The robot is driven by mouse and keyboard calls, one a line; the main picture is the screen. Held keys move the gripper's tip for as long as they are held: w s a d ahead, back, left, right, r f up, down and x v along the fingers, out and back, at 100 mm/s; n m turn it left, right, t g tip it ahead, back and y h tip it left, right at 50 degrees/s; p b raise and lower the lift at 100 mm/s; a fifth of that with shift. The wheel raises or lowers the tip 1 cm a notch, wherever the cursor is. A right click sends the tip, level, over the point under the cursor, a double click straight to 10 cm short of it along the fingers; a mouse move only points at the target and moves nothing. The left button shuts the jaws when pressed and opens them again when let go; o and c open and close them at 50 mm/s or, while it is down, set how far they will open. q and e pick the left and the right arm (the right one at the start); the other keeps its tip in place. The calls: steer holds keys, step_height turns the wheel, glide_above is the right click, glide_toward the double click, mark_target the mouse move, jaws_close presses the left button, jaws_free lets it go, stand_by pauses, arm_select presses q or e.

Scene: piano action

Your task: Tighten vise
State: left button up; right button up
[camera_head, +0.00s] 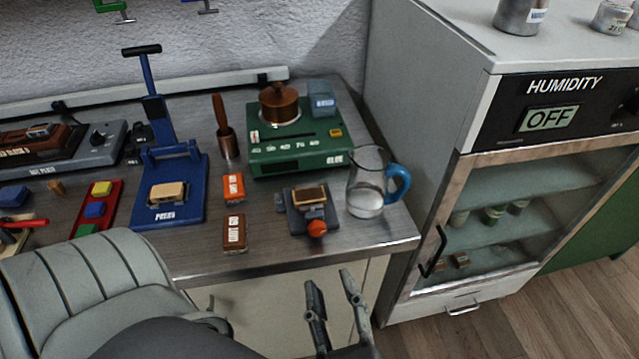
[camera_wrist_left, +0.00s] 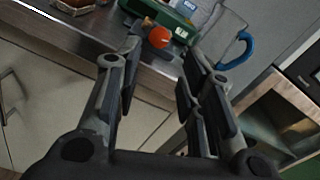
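The small dark grey vise (camera_head: 299,221) sits near the front edge of the metal workbench. A brown-topped block (camera_head: 310,194) is at its jaws; I cannot tell how firmly it is held. The vise's orange-red knob (camera_head: 317,228) faces the bench's front edge. My left gripper (camera_head: 329,280) is open and empty in front of the bench, apart from the knob. In the left wrist view, the knob (camera_wrist_left: 159,37) shows beyond and between the open fingers (camera_wrist_left: 155,62), with most of the vise hidden. My right gripper is not in view.
A glass pitcher (camera_head: 365,198) with a blue handle stands close right of the vise. Behind it is a green glue pot unit (camera_head: 300,157). Orange (camera_head: 233,187) and brown (camera_head: 234,232) boxes and a blue press (camera_head: 170,212) are left. A humidity cabinet (camera_head: 440,190) stands right.

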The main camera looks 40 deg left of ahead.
mark_target(319, 232)
arm_select(q)
steer(key=x, duration=0.9)
steer(key=shift+a, duration=0.3)
steer(key=shift+w+a, duration=0.4)
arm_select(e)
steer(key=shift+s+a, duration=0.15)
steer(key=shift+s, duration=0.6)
arm_select(q)
steer(key=c, duration=0.7)
steer(key=shift+r+p, duration=0.2)
steer(key=shift+p, duration=0.65)
steer(key=shift+c, duration=0.2)
steer(key=m+p, duration=0.6)
steer(key=p, duration=0.8)
steer(key=shift+d+p, duration=0.15)
steer(key=shift+p, duration=0.15)
steer(key=shift+f+m+p, duration=0.2)
steer(key=shift+m+p, duration=0.3)
steer(key=shift+p, duration=0.35)
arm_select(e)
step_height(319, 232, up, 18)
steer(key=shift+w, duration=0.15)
